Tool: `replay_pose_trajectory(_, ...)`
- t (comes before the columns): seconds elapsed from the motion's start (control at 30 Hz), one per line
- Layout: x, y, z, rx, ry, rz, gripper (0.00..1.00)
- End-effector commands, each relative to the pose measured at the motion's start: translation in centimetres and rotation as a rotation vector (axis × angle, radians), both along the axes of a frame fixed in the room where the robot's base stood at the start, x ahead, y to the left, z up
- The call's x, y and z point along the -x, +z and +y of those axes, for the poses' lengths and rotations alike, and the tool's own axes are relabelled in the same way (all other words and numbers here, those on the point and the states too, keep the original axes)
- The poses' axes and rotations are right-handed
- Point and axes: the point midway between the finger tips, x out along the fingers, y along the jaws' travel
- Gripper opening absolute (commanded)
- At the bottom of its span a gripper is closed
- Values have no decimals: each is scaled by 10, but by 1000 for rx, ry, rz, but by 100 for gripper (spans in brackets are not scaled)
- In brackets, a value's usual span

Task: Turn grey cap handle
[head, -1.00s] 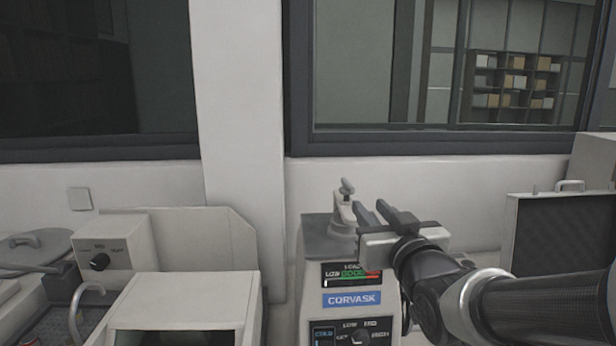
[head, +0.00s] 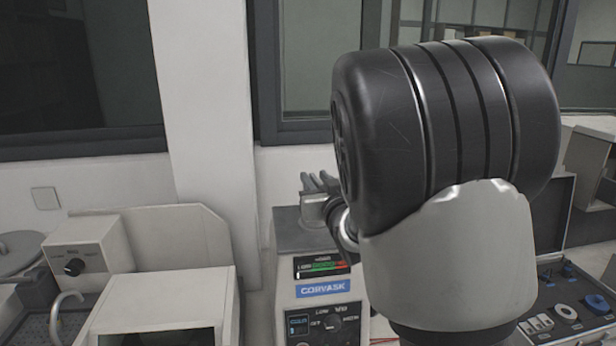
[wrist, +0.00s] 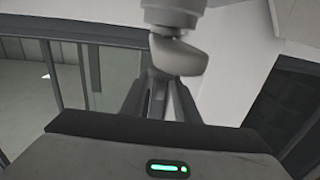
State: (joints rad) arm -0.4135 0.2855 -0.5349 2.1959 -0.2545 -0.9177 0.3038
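The grey cap handle (wrist: 180,55) shows large at the top of the wrist view, a rounded lobed piece below a pale cylindrical part. It overlaps the tips of my gripper (wrist: 163,82). The two dark fingers stand apart with a gap between them, and I cannot tell whether they touch the handle. In the head view my gripper (head: 318,182) is above the press (head: 310,292) labelled CORVASK. My arm's large black link covers much of that view, and the cap handle cannot be made out there.
Left of the press stand a pale machine (head: 165,285) and a control box with a black knob (head: 75,267). An open case (head: 572,300) with small parts lies at the right. A wall and window frames rise behind.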

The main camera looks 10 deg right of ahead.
Motion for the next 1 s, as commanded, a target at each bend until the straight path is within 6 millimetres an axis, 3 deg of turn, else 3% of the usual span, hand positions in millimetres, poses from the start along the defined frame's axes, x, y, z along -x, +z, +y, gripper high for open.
replay_pose_trajectory(0.33,-4,0,0,-1,0,0,28)
replay_pose_trajectory(0.5,-4,0,0,-1,0,0,0)
replay_pose_trajectory(1.0,-4,-3,-3,2,83,-1,0)
